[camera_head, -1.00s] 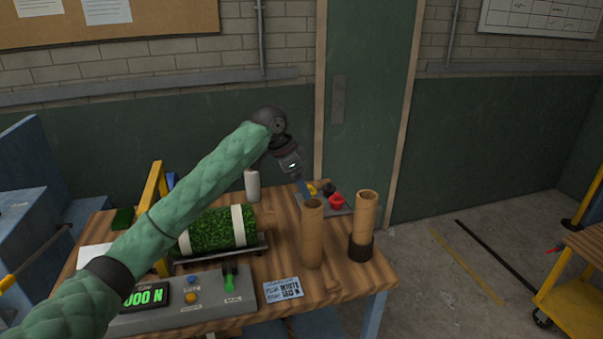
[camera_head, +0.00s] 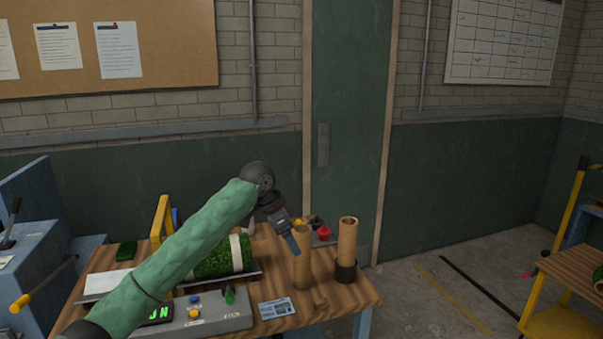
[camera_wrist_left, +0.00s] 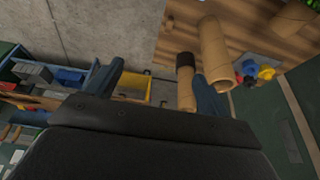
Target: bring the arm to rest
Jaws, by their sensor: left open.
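My left arm comes in from the left in the head view, in a green quilted sleeve. Its gripper (camera_head: 292,242) hangs over the back right part of the wooden table (camera_head: 340,298), close to two upright tan tubes. In the left wrist view the gripper (camera_wrist_left: 155,85) has its two blue fingers spread wide, with nothing between them. The taller tube (camera_head: 302,262) stands left of the second tube (camera_head: 347,240), which has a dark base. Both tubes also show beyond the right finger in the wrist view. I cannot tell the exact gap between finger and tubes. My right gripper is not in view.
A green turf roll (camera_head: 213,260) with white bands lies on a tray, behind a grey control box (camera_head: 205,318). A card (camera_head: 275,309) lies near the table's front. Red and yellow knobs (camera_head: 322,232) sit behind the tubes.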

